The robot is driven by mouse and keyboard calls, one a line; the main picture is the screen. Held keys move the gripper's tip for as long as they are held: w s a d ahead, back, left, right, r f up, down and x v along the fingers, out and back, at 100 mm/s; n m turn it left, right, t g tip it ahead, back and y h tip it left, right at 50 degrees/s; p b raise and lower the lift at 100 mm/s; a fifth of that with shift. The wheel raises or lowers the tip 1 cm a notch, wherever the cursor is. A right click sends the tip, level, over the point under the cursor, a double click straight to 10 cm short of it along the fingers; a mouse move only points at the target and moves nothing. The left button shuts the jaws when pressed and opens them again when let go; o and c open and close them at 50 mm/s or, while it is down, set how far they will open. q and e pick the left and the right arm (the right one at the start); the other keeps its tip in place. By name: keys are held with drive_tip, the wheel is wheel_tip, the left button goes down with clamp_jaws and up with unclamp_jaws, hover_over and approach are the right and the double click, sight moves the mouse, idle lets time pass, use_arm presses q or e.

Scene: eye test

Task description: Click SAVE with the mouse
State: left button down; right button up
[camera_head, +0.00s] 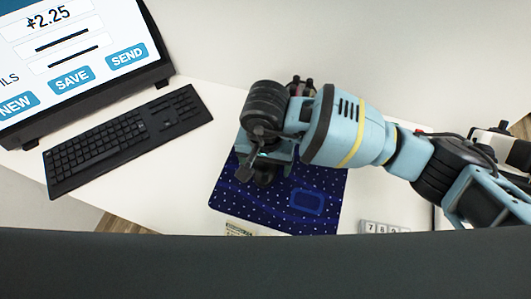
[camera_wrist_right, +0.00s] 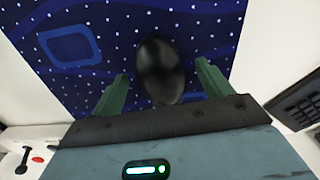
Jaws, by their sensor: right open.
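The black mouse (camera_wrist_right: 160,70) lies on the dark blue, white-dotted mouse pad (camera_head: 320,180). In the right wrist view the mouse is between the two green fingers of my open right gripper (camera_wrist_right: 162,72), with a gap visible on each side. In the head view my right gripper (camera_head: 258,168) is over the left part of the pad and largely hides the mouse. The monitor (camera_head: 75,50) shows a blue SAVE button (camera_head: 72,79) between a NEW button (camera_head: 16,106) and a SEND button (camera_head: 127,58). A small pointer-like mark shows near the number at the top. My left gripper is out of view.
A black keyboard (camera_head: 125,140) lies on the white desk (camera_head: 190,165) in front of the monitor, left of the pad. A number-key device (camera_head: 383,227) is right of the pad. A small printed label or paper (camera_head: 240,229) is at the pad's near edge.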

drive_tip(key=shift+f, duration=0.45)
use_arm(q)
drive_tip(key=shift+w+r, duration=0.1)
use_arm(e)
drive_tip(key=c, duration=1.1)
drive_tip(key=shift+s, duration=0.15)
